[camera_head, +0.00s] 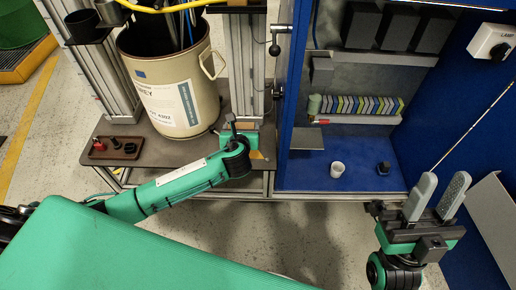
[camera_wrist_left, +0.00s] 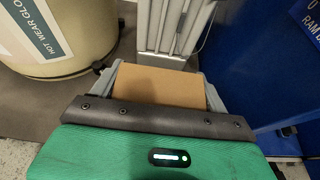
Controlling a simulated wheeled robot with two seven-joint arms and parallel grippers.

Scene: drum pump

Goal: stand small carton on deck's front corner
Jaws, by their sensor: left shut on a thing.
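The small carton (camera_wrist_left: 160,86) is a plain brown box, seen in the left wrist view between the two grey fingers of my left gripper (camera_wrist_left: 158,78). In the head view my left gripper (camera_head: 246,127) is over the front right corner of the deck (camera_head: 160,158), and the carton is mostly hidden by the wrist. I cannot tell whether the carton touches the deck. The deck is a dark brown-grey platform on a metal frame. My right gripper (camera_head: 437,192) is open and empty at the right, in front of the blue cabinet.
A cream drum (camera_head: 170,95) stands on the deck, also in the wrist view (camera_wrist_left: 60,35). A small brown tray (camera_head: 115,148) with dark parts lies at the deck's left. A metal upright (camera_head: 240,65) rises behind my left gripper. The blue cabinet (camera_head: 300,165) holds a white cup (camera_head: 337,169).

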